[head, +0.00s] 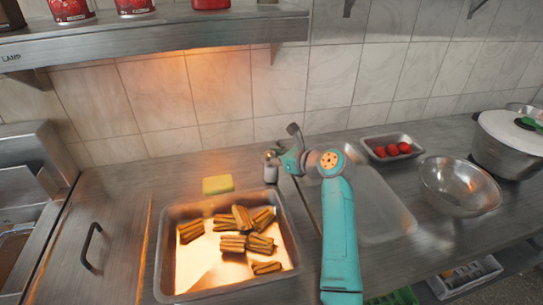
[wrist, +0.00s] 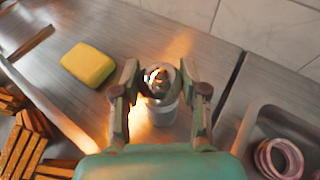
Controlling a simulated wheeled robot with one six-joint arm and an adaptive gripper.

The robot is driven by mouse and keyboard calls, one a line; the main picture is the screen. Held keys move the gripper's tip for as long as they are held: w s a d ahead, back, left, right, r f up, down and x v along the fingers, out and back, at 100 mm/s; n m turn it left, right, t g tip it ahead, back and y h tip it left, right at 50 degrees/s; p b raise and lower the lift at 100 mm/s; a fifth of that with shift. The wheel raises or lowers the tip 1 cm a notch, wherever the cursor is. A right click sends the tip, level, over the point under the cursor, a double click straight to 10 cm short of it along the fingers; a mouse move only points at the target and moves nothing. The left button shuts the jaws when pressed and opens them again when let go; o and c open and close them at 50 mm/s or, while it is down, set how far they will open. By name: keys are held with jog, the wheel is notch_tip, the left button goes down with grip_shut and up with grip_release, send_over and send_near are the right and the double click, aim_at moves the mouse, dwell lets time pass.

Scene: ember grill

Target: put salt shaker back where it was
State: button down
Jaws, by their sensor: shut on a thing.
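The salt shaker (wrist: 161,108) is a small pale cylinder with a shiny metal top. It also shows in the head view (head: 270,172), at the back of the steel counter. My gripper (wrist: 159,88) has one finger on each side of the shaker near its top and is shut on it. The shaker looks upright. I cannot tell whether its base touches the counter. In the head view my gripper (head: 284,160) is partly hidden by its own wrist.
A yellow sponge (head: 217,184) lies left of the shaker. A steel tray (head: 163,262) with several brown ridged pieces stands in front. The tiled wall is close behind.

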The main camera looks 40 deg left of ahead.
jog(key=shift+f, duration=0.1)
jog(key=c, duration=0.6)
grip_release()
jog(key=shift+f, duration=0.1)
jog(key=v, duration=1.2)
jog(key=shift+s+r, duration=0.1)
jog(key=shift+r, duration=0.15)
